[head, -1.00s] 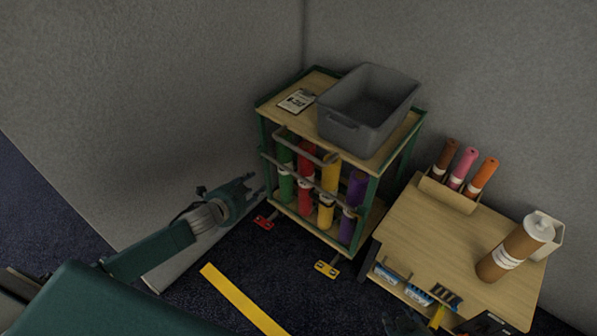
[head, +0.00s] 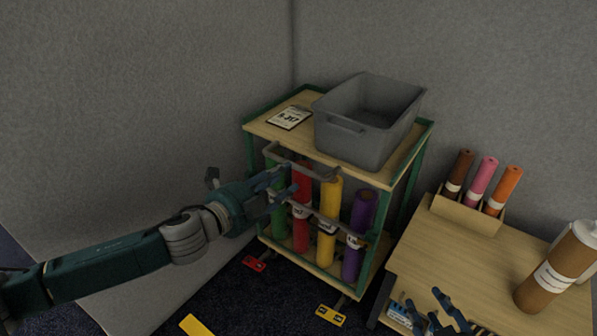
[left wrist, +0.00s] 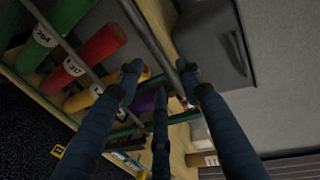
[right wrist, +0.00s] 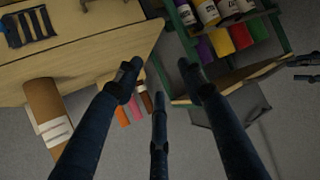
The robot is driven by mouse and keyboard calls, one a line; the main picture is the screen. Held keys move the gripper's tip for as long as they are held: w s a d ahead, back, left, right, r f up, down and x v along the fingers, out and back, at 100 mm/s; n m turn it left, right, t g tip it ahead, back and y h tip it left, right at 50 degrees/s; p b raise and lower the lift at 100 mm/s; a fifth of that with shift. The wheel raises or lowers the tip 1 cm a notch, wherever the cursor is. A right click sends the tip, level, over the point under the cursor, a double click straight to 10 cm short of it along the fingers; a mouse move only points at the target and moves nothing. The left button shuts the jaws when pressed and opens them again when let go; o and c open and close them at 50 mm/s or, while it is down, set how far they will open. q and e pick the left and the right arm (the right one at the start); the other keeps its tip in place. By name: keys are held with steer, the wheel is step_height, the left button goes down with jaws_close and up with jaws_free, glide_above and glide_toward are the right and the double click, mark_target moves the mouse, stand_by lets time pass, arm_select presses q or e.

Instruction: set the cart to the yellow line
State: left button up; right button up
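The cart (head: 262,133) has a wood top and green frame and stands in the corner, with a grey handle bar (head: 300,160) on its front. The yellow line (head: 196,325) shows only in part on the floor, in front and to the left of the cart. My left gripper (head: 280,180) is at the left end of the handle. In the left wrist view its fingers are spread and the handle bar (left wrist: 152,45) runs between their tips; contact cannot be told. My right gripper (head: 442,308) is open and empty beside the wooden side table (head: 440,250).
A grey bin (head: 365,145) and a label card (head: 289,117) sit on the cart. Coloured rolls (head: 328,215) stand inside it. A red pedal (head: 255,264) and a yellow pedal (head: 330,315) stick out at its base. The side table stands close on the right, with a brown tube (head: 553,270).

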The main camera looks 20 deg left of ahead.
mark_target(299, 170)
arm_select(q)
steer(key=shift+b+x, duration=0.4)
steer(key=shift+x, duration=3.35)
arm_select(e)
steer(key=shift+w+a+r+t+y, duration=0.1)
steer(key=shift+w+a+r+t, duration=0.1)
steer(key=shift+w+r+t, duration=0.45)
steer(key=shift+w+a+r+t+y, duration=0.15)
steer(key=shift+w+a+r, duration=0.1)
steer(key=shift+r, duration=0.65)
steer(key=shift+w+a+r+t+y, duration=0.1)
steer(key=shift+w+a+r+t, duration=0.1)
steer(key=shift+w+r+t, duration=0.45)
steer(key=shift+s+r+g, duration=0.15)
steer(key=shift+s+g, duration=0.1)
arm_select(q)
jaws_close()
